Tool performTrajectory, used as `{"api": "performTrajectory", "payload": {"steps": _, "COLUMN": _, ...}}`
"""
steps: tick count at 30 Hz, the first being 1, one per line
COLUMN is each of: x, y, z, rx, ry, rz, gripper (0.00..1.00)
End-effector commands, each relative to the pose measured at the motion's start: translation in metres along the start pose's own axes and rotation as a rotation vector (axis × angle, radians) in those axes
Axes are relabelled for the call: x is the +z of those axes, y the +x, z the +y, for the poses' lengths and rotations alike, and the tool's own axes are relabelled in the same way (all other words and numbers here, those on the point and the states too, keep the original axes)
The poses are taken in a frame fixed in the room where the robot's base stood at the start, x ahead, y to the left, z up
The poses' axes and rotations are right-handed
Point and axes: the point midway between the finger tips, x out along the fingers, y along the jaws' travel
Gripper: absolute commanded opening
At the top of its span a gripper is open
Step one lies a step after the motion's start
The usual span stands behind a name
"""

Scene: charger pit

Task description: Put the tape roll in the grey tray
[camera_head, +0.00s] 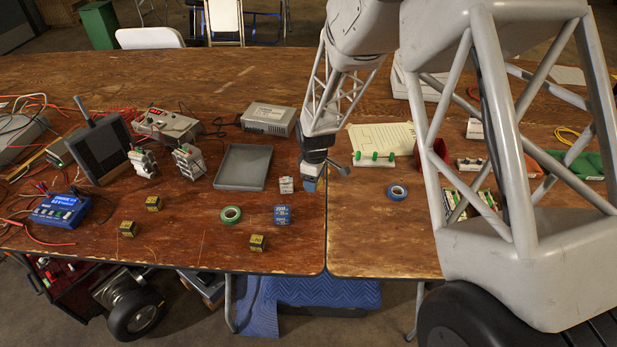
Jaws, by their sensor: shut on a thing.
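A green tape roll (230,214) lies flat on the left table, in front of the grey tray (220,182). A blue tape roll (397,192) lies flat on the right table. The grey tray is shallow, and its visible inside is empty. My gripper (311,182) points down near the seam of the tables, right of the tray and apart from both rolls. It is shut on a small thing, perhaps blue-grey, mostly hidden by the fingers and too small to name.
A blue box (283,214) and a small white block (286,185) stand close to my gripper. Several small yellow-black blocks (128,229) stand at the front left. A grey power box (268,119) sits behind the tray. A rack with green knobs (374,160) lies to the right.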

Motion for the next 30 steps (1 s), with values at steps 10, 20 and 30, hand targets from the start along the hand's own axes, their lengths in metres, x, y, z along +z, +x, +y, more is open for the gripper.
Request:
{"api": "performTrajectory", "payload": {"steps": 10, "x": -0.001, "y": -0.027, "z": 0.001, "rx": 0.003, "ry": 0.000, "rz": 0.002, "gripper": 0.37}}
{"api": "performTrajectory", "payload": {"steps": 20, "x": -0.017, "y": -0.057, "z": -0.007, "rx": -0.001, "ry": 0.006, "rz": -0.001, "gripper": 0.37}}
{"api": "performTrajectory", "payload": {"steps": 30, "x": -0.082, "y": -0.057, "z": -0.035, "rx": 0.001, "ry": 0.036, "rz": 0.001, "gripper": 0.37}}
